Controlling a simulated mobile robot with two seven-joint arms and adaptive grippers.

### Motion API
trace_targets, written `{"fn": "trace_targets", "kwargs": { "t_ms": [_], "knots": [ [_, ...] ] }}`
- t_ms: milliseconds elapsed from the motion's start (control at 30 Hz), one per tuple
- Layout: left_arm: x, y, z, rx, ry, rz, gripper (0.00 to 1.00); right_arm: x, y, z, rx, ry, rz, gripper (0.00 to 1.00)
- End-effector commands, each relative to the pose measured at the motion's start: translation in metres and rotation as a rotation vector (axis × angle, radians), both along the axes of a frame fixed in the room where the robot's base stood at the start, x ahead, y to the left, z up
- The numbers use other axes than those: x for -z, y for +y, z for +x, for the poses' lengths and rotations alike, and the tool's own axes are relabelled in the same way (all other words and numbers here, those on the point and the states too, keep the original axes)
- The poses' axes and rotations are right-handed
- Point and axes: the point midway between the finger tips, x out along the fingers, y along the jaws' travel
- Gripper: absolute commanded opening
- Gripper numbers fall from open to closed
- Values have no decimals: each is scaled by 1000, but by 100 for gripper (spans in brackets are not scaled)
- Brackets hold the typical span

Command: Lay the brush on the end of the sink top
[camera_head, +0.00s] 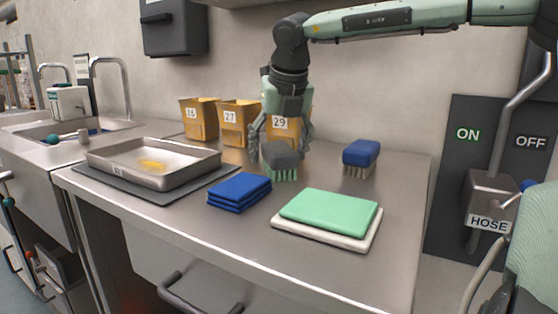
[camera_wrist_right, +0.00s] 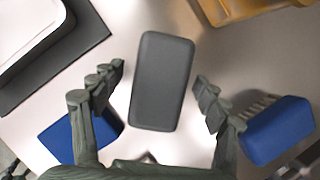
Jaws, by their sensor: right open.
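A brush with a dark grey back and green bristles (camera_head: 281,163) stands bristles down on the steel worktop. A second brush with a blue back (camera_head: 361,155) stands to its right, near the wall. My right gripper (camera_head: 281,140) is open and points down over the grey brush. In the right wrist view the grey back (camera_wrist_right: 162,82) lies between the spread fingers, with a gap on both sides; the blue brush (camera_wrist_right: 280,130) is outside them at the right. The sink top (camera_head: 40,150) is at the far left. My left gripper is not in view.
Yellow bins (camera_head: 237,122) numbered 26, 27 and 29 stand along the wall. A steel tray (camera_head: 190,172) rests on a dark mat at left. Folded blue cloths (camera_head: 239,191) and a green board on a white one (camera_head: 328,212) lie in front. Taps rise behind the sink.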

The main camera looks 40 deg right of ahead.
Motion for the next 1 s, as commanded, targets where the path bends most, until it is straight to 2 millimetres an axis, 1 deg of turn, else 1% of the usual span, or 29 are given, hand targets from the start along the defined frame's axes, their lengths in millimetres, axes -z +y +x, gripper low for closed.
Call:
{"fn": "trace_targets", "kwargs": {
  "t_ms": [300,633,1000],
  "knots": [
    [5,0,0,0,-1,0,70,3,0,0,0,0,0,74],
    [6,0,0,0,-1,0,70,3,0,0,0,0,0,74],
    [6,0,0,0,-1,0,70,3,0,0,0,0,0,28]
  ]
}}
